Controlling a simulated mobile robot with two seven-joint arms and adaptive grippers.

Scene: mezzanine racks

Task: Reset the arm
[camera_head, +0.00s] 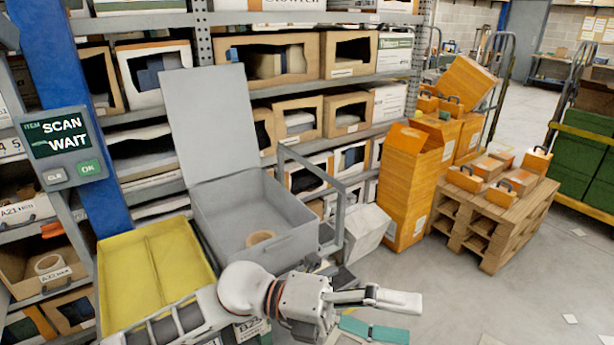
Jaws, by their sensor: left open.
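My left arm reaches in along the bottom of the head view, and its gripper (392,300) points right. The gripper is open, with nothing seen between its fingers. It is in front of and to the right of a grey open box (290,245), and I see no contact between them. My right arm and gripper are not in view.
Racks fill the back; a loaded pallet (490,240) is right. Floor at lower right is mostly clear.

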